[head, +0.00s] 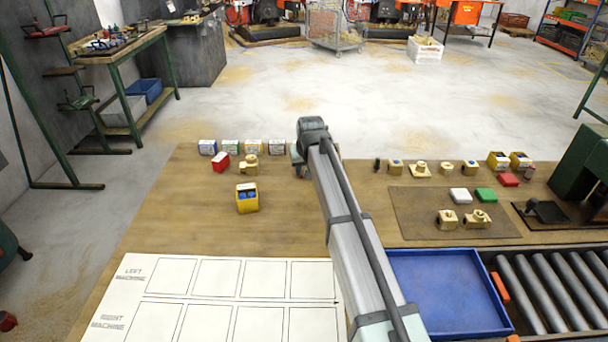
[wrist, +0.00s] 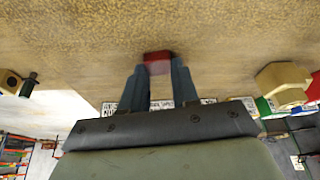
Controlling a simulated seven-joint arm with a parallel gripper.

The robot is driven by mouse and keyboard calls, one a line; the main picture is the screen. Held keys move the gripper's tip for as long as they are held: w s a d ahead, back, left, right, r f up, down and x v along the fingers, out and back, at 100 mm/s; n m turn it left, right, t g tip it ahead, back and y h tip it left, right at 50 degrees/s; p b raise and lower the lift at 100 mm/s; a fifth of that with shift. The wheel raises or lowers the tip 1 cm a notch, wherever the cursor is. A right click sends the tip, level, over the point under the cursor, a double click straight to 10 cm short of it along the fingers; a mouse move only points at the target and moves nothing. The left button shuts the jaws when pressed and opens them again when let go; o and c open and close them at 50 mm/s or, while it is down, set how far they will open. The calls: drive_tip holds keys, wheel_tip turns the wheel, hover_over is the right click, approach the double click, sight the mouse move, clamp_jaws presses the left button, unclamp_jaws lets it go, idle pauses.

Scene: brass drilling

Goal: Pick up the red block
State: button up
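A small red block (wrist: 157,60) is between the fingertips of my gripper (wrist: 160,70) in the wrist view. The fingers lie along its two sides and appear to touch it; its end shows beyond the tips, close to the brown tabletop. In the head view my arm hides most of my gripper and this block.
Several small labelled boxes (head: 230,146) line the table's back edge. A yellow bin (head: 247,198) stands front left of the arm. A brown mat (head: 420,225) with brass fittings, a blue tray (head: 440,285) and rollers (head: 550,290) are at right. Table between bin and arm is clear.

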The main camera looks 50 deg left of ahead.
clamp_jaws()
